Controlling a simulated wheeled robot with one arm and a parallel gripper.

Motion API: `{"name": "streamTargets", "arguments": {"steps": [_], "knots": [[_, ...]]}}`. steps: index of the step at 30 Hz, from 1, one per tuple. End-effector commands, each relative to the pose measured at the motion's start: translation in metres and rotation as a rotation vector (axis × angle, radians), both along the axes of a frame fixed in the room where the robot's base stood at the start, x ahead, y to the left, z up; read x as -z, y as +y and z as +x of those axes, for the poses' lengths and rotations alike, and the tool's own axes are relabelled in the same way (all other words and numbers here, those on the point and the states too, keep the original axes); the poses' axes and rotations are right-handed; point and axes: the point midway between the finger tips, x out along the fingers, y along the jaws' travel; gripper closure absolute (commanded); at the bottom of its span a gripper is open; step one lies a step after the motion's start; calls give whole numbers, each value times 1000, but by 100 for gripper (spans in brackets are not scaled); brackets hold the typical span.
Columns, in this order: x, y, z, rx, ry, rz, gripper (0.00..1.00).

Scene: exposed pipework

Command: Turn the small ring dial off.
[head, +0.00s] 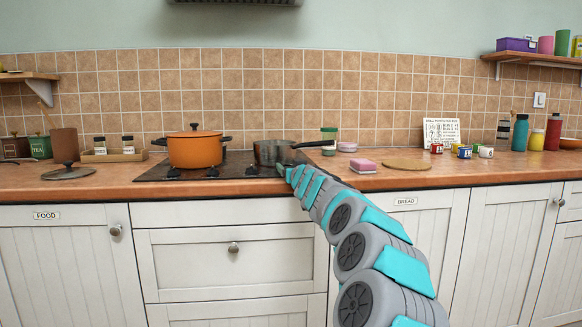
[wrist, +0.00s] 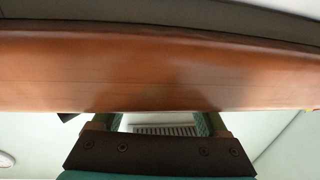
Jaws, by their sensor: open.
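The black hob (head: 235,163) is set into the wooden worktop. Several small dark dials stand along its front edge, among them a left dial (head: 173,173), a middle dial (head: 212,172) and a right dial (head: 251,171). I cannot tell which one is the small ring dial or how any is turned. My gripper (head: 284,168) is at the hob's front right, beside the dark saucepan, small and partly hidden by my arm. In the wrist view my gripper (wrist: 160,124) has its two fingers apart with nothing seen between them. No dial shows there.
An orange pot (head: 195,148) stands on the hob's left, and a dark saucepan (head: 275,152) on its right, its handle pointing right. A pink sponge (head: 364,166) and round board (head: 406,165) lie right of my arm. A brown, wood-like band (wrist: 160,70) fills much of the wrist view.

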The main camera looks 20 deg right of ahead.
Motion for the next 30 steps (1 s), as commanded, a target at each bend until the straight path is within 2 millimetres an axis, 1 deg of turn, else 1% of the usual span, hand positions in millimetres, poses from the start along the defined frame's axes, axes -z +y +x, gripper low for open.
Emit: {"name": "streamTargets", "arguments": {"steps": [4,24,30], "knots": [[0,0,0,0,0,0,25],[0,1,0,-1,0,-1,100],[-1,0,0,-5,-2,-2,100]]}}
